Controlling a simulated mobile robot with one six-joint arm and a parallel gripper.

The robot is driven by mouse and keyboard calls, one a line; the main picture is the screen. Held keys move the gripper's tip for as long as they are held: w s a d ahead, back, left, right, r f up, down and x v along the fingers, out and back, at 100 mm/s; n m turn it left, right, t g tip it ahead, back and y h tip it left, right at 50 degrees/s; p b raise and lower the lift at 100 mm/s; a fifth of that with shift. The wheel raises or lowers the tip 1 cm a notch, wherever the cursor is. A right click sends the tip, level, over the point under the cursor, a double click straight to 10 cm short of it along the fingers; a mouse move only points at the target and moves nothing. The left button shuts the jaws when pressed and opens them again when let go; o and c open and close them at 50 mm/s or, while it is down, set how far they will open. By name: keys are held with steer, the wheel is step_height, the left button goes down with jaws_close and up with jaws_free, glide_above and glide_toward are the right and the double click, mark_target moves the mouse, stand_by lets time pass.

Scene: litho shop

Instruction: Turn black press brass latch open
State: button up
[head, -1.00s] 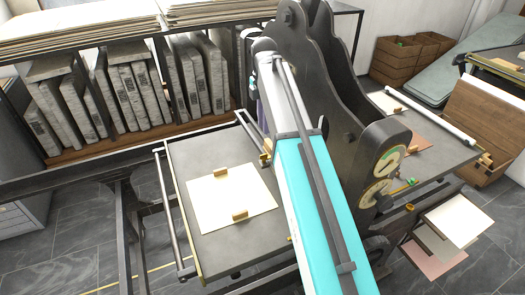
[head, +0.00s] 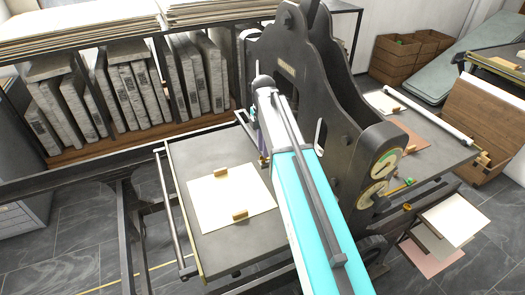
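The black press (head: 335,75) stands in the middle of the head view, its tall dark side frames rising behind my arm. A small brass piece, seemingly the latch (head: 264,161), shows at the right edge of the press bed, just left of my arm. It is partly hidden, and I cannot tell its turn angle. My gripper (head: 262,153) points down at this brass piece from above, mostly hidden by my own arm. Its fingers are too small and covered to tell whether they are open, shut or touching the brass.
The grey press bed (head: 190,155) holds a cream sheet (head: 230,202) with two small brass blocks. Brass dials (head: 385,165) sit on the right side frame. A rack of stone slabs (head: 130,90) stands behind. Paper sheets (head: 455,220) rest on a shelf at right.

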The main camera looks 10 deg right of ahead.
steer(key=shift+f, duration=1.1)
steer(key=shift+a, duration=0.1)
jaws_close()
